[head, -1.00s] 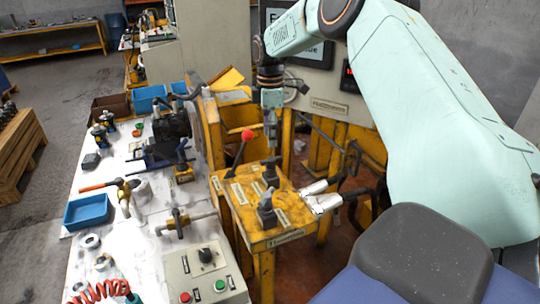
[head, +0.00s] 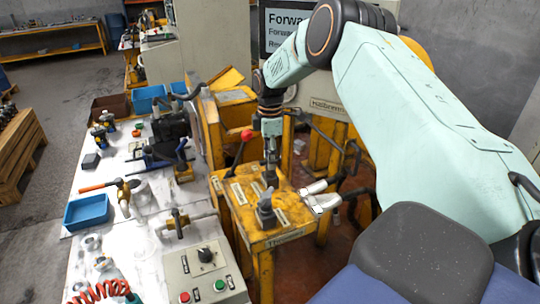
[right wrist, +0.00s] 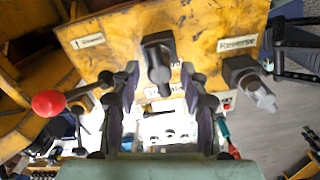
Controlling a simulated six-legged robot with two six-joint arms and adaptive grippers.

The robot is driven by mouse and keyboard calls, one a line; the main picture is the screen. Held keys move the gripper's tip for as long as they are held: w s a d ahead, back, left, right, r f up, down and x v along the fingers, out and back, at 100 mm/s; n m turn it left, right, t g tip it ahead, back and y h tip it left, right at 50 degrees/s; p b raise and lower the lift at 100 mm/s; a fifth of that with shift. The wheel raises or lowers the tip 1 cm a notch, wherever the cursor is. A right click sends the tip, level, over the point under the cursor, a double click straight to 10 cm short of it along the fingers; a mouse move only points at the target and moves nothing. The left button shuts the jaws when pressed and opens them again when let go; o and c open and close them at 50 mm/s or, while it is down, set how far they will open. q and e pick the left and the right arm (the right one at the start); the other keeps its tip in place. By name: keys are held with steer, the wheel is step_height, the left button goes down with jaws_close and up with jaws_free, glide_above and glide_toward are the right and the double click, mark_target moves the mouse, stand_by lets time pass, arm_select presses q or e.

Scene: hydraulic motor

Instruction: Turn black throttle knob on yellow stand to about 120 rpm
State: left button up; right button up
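The yellow stand (head: 233,208) is right of the white workbench. On its top are a dark knob or lever under my right gripper (head: 271,168) and a grey-black knob (head: 266,210) nearer the front edge. The right gripper points down at the rear one. In the right wrist view, the open fingers (right wrist: 165,105) stand either side of the black knob (right wrist: 159,58), with gaps showing. The grey-black knob (right wrist: 247,84) is beside the "Reverse" label. I cannot tell for sure which knob is the throttle, nor read an rpm value. My left gripper is not in view.
A red-balled lever (head: 246,135) rises at the stand's back left; it also shows in the right wrist view (right wrist: 48,103). A grey control box (head: 205,272) sits front left. A screen (head: 285,32) is behind.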

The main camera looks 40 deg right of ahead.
steer(key=shift+w, duration=0.1)
jaws_close()
steer(key=shift+r+m+p, duration=0.15)
steer(key=shift+m+p, duration=0.55)
steer(key=shift+p, duration=0.05)
steer(key=shift+m, duration=0.3)
steer(key=shift+o, duration=0.9)
jaws_free()
